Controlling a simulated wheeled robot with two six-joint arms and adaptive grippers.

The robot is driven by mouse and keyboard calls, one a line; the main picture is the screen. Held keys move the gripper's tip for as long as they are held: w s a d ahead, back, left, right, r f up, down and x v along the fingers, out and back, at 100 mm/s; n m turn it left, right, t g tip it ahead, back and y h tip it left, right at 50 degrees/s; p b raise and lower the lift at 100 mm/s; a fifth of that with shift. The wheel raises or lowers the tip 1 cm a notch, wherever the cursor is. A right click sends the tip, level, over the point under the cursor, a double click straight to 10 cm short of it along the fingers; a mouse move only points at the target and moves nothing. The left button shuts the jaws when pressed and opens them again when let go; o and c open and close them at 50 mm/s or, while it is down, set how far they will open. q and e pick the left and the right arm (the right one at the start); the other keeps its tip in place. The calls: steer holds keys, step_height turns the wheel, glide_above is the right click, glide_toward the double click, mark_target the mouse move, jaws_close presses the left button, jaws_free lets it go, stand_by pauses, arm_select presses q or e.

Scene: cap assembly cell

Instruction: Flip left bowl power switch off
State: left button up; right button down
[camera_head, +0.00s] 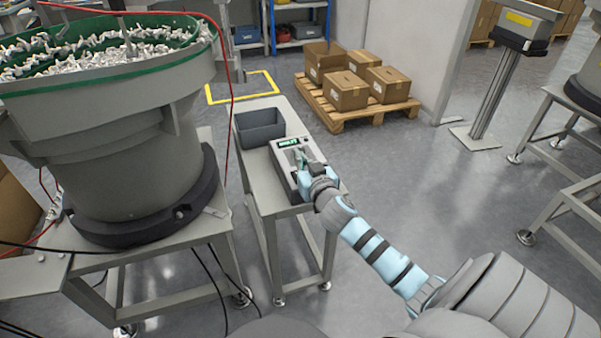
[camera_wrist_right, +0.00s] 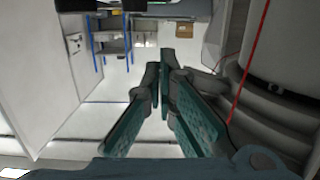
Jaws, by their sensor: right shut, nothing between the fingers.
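A control box (camera_head: 280,157) with a lit green display (camera_head: 288,142) sits on a narrow grey metal stand. My right gripper (camera_head: 300,155) is shut and empty, with its fingers over the top of the box near the display. I cannot tell whether they touch it. The gripper's fingers also show in the right wrist view (camera_wrist_right: 160,72), close together at the tips. I cannot make out the power switch; the gripper covers part of the box. The left bowl feeder (camera_head: 130,125), a grey drum with a green-rimmed bowl, stands left of the stand. My left gripper is not in view.
A dark grey bin (camera_head: 260,128) stands behind the box on the same stand. A red cable (camera_head: 231,100) hangs between the feeder and the stand. A pallet (camera_head: 338,117) with several cartons lies behind. The floor (camera_head: 430,190) to the right is clear.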

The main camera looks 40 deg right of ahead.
steer(key=f+b, duration=0.1)
steer(key=f, duration=0.2)
steer(key=shift+w+f+b, duration=0.1)
steer(key=shift+w+b, duration=0.1)
steer(key=shift+b, duration=0.1)
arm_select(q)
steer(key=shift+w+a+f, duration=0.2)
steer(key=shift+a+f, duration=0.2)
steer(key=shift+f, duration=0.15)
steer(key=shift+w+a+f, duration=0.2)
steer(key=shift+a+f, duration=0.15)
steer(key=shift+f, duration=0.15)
arm_select(e)
steer(key=shift+f, duration=0.45)
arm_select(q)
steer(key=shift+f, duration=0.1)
arm_select(e)
steer(key=shift+w, duration=0.1)
